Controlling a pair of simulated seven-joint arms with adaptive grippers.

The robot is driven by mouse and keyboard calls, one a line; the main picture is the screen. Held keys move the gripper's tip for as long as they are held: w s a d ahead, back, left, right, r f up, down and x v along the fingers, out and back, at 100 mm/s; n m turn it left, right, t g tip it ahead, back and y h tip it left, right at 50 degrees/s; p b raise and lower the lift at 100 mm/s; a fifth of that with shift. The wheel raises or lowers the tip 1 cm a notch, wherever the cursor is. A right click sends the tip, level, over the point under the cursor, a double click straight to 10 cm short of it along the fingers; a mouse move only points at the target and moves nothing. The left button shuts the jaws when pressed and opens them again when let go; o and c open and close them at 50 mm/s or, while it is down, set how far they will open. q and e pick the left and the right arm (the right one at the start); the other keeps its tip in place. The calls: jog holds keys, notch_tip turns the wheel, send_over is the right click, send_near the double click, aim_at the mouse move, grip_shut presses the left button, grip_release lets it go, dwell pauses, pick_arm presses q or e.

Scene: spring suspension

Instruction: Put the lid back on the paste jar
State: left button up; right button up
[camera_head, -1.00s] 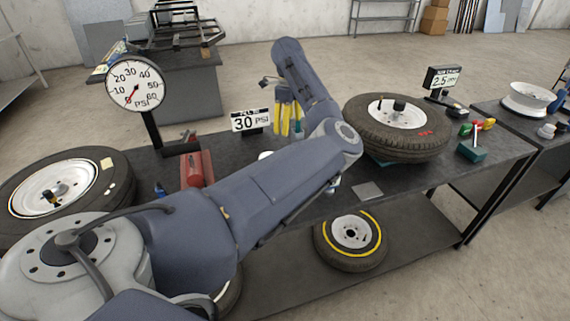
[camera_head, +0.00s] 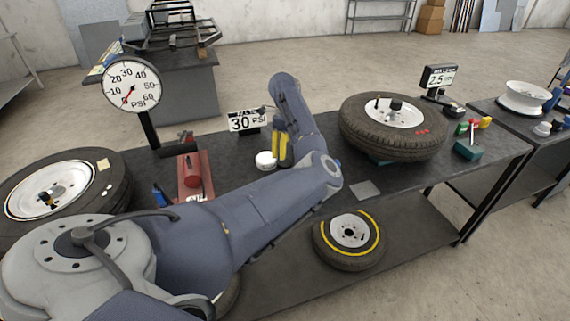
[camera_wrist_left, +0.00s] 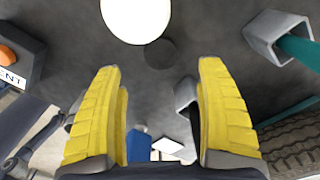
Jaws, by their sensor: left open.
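A white round jar-like object (camera_head: 265,160) stands on the dark workbench, just left of my left gripper (camera_head: 281,158) in the head view. In the left wrist view, a bright white disc (camera_wrist_left: 136,17) at the top edge appears to be it, seen from above. A small dark disc (camera_wrist_left: 159,53) lies beside it; I cannot tell whether this is the lid or a shadow. My left gripper (camera_wrist_left: 160,65) is open, its yellow fingers wide apart with nothing between them. My right gripper does not show.
A tire (camera_head: 396,128) lies on the bench to the right, another tire (camera_head: 108,190) to the left. A flat grey plate (camera_head: 365,190) lies near the front edge.

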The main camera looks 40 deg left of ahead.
aim_at(285, 162)
pick_arm(q)
jog(key=shift+f, duration=0.95)
jog(key=shift+f, duration=2.65)
jog(key=shift+c, duration=0.2)
jog(key=shift+w, duration=0.1)
jog(key=c, duration=0.9)
